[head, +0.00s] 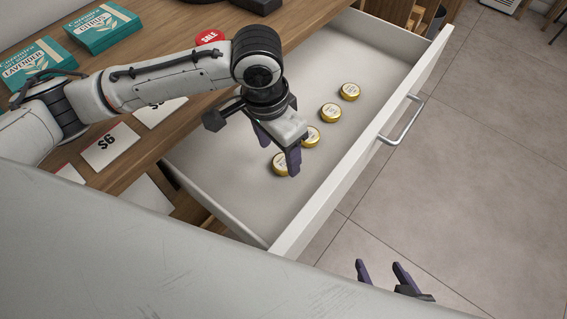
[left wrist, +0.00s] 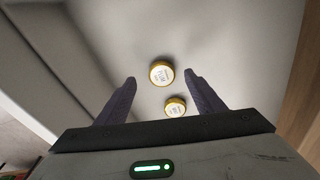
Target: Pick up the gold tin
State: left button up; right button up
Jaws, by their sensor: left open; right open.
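Several small round gold tins with white-labelled lids lie in a row in the open drawer in the head view: the far tin (head: 350,91), a second tin (head: 331,113), a third tin (head: 310,137) and the near tin (head: 281,164). My left gripper (head: 280,158) is open over the drawer by the near tins and partly covers them. In the left wrist view, one gold tin (left wrist: 161,73) shows between the fingertips and another tin (left wrist: 175,107) between the fingers. I cannot tell the height gap. My right gripper (head: 380,267) is open and empty, outside the drawer.
The white drawer (head: 385,55) is pulled out from the wooden counter (head: 150,65); its front has a metal handle (head: 402,122). Teal boxes (head: 103,27), price cards (head: 110,146) and a red sale sign (head: 210,37) are on the counter. Tiled floor lies right of the drawer.

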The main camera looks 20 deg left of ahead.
aim_at(283, 162)
pick_arm(q)
jog(key=f, duration=0.3)
jog(key=w+f+b, duration=0.1)
jog(key=shift+w+d+f, duration=0.1)
jog(key=shift+d+f, duration=0.05)
jog(key=shift+d, duration=0.1)
jog(key=shift+c, duration=0.2)
jog(key=c, duration=1.1)
